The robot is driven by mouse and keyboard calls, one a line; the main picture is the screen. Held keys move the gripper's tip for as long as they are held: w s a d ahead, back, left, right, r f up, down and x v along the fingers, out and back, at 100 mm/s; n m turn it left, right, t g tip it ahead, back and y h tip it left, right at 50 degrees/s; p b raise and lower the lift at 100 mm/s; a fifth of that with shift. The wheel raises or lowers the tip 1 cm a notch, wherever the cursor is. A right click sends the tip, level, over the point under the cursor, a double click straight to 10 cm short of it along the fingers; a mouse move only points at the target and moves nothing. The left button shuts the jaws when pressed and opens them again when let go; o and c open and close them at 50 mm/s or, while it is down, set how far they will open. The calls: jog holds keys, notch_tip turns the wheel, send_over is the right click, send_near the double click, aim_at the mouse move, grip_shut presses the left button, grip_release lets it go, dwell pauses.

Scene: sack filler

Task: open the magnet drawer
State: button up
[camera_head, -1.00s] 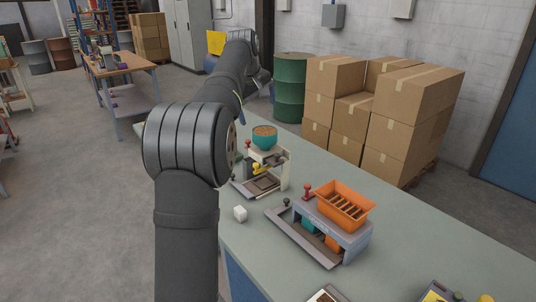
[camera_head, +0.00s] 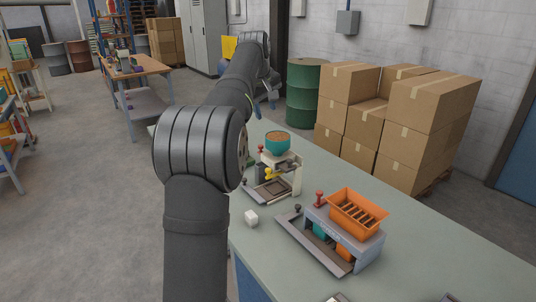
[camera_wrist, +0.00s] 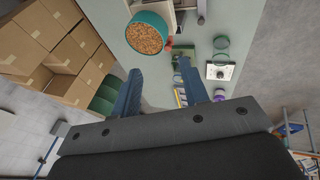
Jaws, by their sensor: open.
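No part is clearly marked as the magnet drawer. In the head view, a grey machine (camera_head: 373,252) with an orange slotted hopper (camera_head: 357,212) stands on the bench. It has a red knob (camera_head: 319,198), and a low tray (camera_head: 308,247) with a dark knob extends at its left. Behind it is a pale filler (camera_head: 295,178) under a teal bowl of grain (camera_head: 278,145); the bowl also shows in the wrist view (camera_wrist: 148,34). My gripper (camera_wrist: 159,68) is open and empty, pointing past the bowl. In the head view my arm largely hides it.
A white cube (camera_head: 251,218) lies on the green-grey bench (camera_head: 262,250). In the wrist view a pale plate (camera_wrist: 219,71) with a dark knob lies to the right of my fingers. Stacked cartons (camera_head: 395,125) and a green drum (camera_head: 303,95) stand beyond the bench.

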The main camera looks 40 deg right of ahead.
jog(key=w+a+f+t, duration=0.3)
jog(key=w+f+t, duration=0.3)
jog(key=w, duration=0.4)
jog(key=m+g+h, duration=0.5)
jog(key=m+h, duration=0.9)
jog(key=m, duration=0.2)
send_near(288, 161)
jog(key=x, duration=1.1)
jog(key=shift+w, duration=0.1)
grip_shut()
